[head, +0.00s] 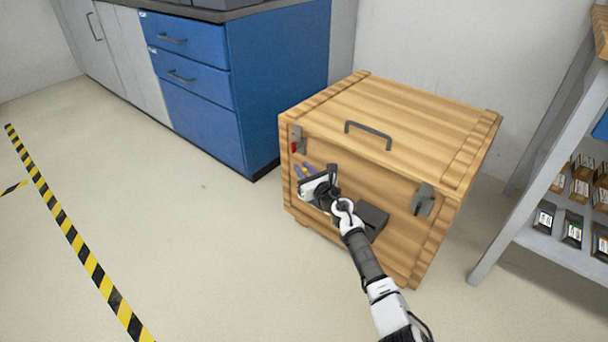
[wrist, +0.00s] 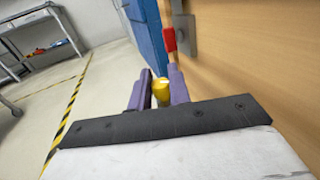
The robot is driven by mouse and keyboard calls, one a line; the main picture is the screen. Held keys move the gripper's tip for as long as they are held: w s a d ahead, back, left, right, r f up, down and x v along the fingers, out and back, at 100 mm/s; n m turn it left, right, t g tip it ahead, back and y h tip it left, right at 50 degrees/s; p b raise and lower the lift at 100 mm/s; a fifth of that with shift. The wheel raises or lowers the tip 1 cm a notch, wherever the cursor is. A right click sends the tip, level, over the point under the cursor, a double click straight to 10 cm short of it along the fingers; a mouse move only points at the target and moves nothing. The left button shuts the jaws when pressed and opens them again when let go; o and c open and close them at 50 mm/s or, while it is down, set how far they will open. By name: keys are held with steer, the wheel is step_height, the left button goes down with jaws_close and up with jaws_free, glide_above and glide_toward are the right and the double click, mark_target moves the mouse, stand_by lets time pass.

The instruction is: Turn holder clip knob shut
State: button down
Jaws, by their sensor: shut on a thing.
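A wooden crate (head: 400,120) with a lid and a dark handle stands on the floor. A grey latch with a red part (head: 296,142) is at the upper left of its front; the red part (wrist: 169,39) also shows in the wrist view. My gripper (head: 303,170) is at the left of the crate's front, just below that latch. In the wrist view its purple fingers (wrist: 160,80) are closed on a small yellow knob (wrist: 161,94). My gripper hides the knob in the head view. How far the knob is turned cannot be told.
A second grey latch (head: 424,199) is at the front's right, and a dark box (head: 372,218) is on the front. A blue drawer cabinet (head: 240,95) stands behind left. A grey rack (head: 545,150) stands at right. The floor at left is clear, with striped tape (head: 75,240).

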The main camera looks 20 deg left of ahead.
steer(key=shift+r, duration=0.1)
stand_by(0.3)
steer(key=c, duration=1.3)
jaws_free()
steer(key=shift+c, duration=0.2)
steer(key=shift+s+d, duration=0.1)
